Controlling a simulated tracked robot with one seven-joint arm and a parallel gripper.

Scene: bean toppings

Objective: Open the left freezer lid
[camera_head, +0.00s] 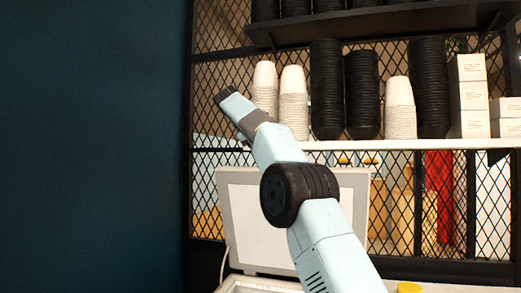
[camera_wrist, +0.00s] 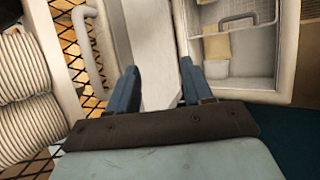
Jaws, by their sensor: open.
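In the wrist view the freezer's interior (camera_wrist: 238,45) is uncovered at the upper right, with a grey basket handle and pale packages inside. A pale curved handle (camera_wrist: 88,50) shows at the upper left of that view. In the head view my gripper (camera_head: 226,95) is above the lid's top edge, left of the cups.
A black mesh partition (camera_head: 225,75) stands behind the freezer. A white shelf (camera_head: 400,144) holds stacks of white cups (camera_head: 293,105) and black cups (camera_head: 326,90), with white boxes (camera_head: 470,95) at the right. A dark blue wall (camera_head: 95,150) fills the left.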

